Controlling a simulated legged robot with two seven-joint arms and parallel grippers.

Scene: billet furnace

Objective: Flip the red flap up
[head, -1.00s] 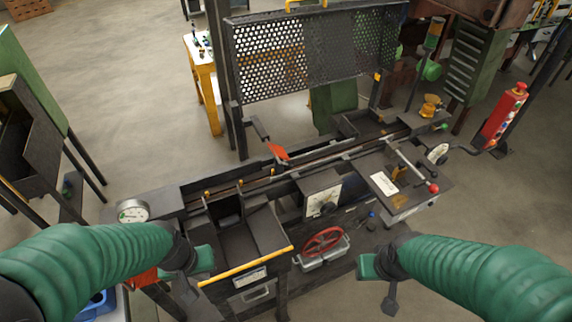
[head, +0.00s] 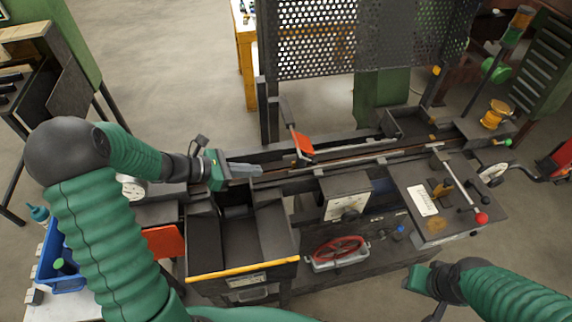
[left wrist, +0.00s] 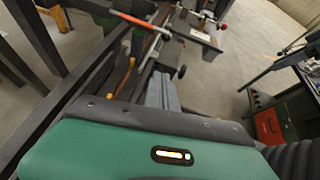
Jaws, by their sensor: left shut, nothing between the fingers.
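The red flap (head: 302,145) is a small orange-red plate on a dark arm by the rail at the back of the machine. It sits tilted, with its face showing in the head view. In the left wrist view the flap (left wrist: 134,20) shows nearly edge-on. My left gripper (head: 258,171) is shut and empty, its grey fingers pointing right over the rail. It is to the left of the flap and apart from it. The left fingers (left wrist: 162,92) also show in the wrist view. My right gripper (head: 418,278) is low at the front right, its fingers not clearly seen.
A perforated guard (head: 365,40) stands behind the rail. Below my left gripper is an open chute with a yellow edge (head: 243,270).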

